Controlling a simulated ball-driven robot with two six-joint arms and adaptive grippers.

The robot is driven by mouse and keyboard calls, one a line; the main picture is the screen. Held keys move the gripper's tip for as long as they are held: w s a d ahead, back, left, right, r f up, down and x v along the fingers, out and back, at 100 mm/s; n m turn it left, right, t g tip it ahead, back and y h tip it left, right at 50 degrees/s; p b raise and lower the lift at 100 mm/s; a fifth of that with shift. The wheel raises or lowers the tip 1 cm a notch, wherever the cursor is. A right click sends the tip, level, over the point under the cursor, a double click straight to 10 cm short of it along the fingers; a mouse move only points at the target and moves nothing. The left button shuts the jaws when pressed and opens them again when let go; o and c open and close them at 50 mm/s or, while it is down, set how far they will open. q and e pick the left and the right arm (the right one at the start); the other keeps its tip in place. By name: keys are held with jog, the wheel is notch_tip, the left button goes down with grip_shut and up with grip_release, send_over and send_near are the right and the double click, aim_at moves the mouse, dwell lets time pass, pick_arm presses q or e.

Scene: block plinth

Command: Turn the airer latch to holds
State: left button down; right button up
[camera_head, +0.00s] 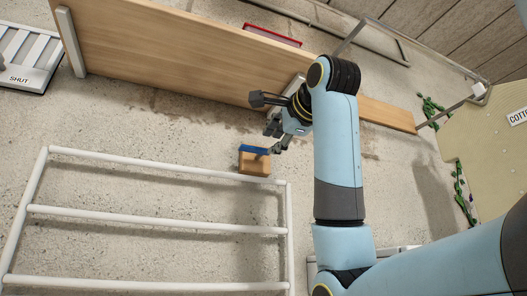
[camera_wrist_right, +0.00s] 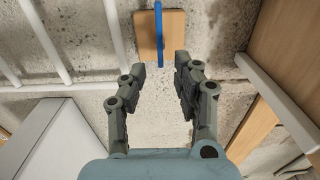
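The airer latch shows as a blue lever (camera_head: 254,149) on a small wooden block (camera_head: 254,165), near the upper right corner of the white-railed airer (camera_head: 160,220). In the right wrist view the lever (camera_wrist_right: 158,38) runs up and down the picture across the block (camera_wrist_right: 175,40). My right gripper (camera_head: 279,142) is just to the right of the block in the head view. In the wrist view its two fingers (camera_wrist_right: 160,64) are apart with nothing between them, and the lever lies just beyond the tips. No "holds" marking is legible. My left gripper is not in view.
A long wooden board (camera_head: 190,55) crosses behind my right gripper. A louvred panel marked "SHUT" (camera_head: 30,55) is at upper left. A red-framed item (camera_head: 272,36) lies beyond the board. A pale board (camera_head: 490,140) with green leaves beside it is at right. Speckled floor around the latch is clear.

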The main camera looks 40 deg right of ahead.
aim_at(266, 150)
jog(key=x, duration=0.7)
jog(key=shift+c, duration=0.2)
grip_shut()
